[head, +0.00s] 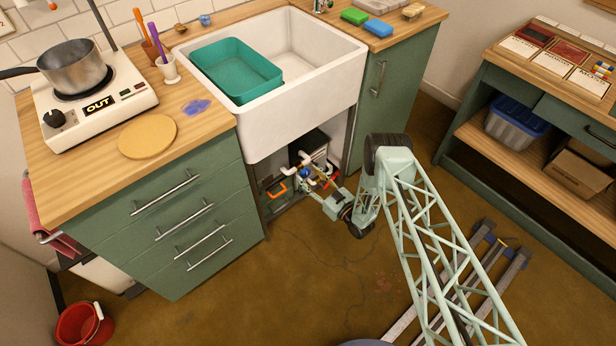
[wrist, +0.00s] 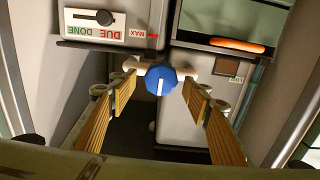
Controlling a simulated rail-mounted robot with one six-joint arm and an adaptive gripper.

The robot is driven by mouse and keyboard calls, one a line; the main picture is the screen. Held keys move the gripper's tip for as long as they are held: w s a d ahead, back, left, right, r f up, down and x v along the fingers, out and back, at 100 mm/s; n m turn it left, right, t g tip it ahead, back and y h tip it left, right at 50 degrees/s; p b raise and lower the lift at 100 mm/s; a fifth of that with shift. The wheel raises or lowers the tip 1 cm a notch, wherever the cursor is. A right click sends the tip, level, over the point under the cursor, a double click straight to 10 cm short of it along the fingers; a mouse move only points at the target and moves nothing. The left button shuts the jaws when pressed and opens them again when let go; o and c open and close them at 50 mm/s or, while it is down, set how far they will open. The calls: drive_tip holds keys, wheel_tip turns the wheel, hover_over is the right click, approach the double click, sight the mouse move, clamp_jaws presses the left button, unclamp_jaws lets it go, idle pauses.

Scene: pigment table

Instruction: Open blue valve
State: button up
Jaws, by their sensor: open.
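The blue valve (wrist: 161,78) is a round blue knob with a white line on its face, mounted on pale pipework in the wrist view. The white line runs up and down in that view. My gripper (wrist: 160,95) is open, with one finger left of the knob and one right of it. Gaps show between the fingers and the knob, and I cannot tell how far the fingertips reach in depth. In the head view my gripper (head: 312,179) is inside the open space under the sink, where the arm and pipes partly hide the knob.
A panel with a black slider (wrist: 92,17) and an orange handle (wrist: 237,45) lie beyond the knob in the wrist view. Cabinet walls stand close on both sides. The white sink (head: 290,125) is overhead. Open floor (head: 310,270) lies in front.

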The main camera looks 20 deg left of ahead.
drive_tip(key=shift+w+a, duration=0.15)
drive_tip(key=shift+a, duration=0.1)
drive_tip(key=c, duration=0.8)
drive_tip(key=shift+n, duration=0.3)
drive_tip(key=n+p, duration=0.1)
drive_tip(key=n, duration=0.5)
drive_tip(key=shift+a+p, duration=0.1)
drive_tip(key=shift+p, duration=0.2)
drive_tip(key=n, duration=0.2)
drive_tip(key=n+p, duration=0.1)
drive_tip(key=n, duration=0.2)
drive_tip(key=shift+s+f+p, duration=0.1)
drive_tip(key=shift+s+p, duration=0.1)
drive_tip(key=shift+p, duration=0.1)
drive_tip(key=shift+f+n+p, duration=0.15)
drive_tip(key=shift+n+p, duration=0.55)
drive_tip(key=shift+n, duration=1.8)
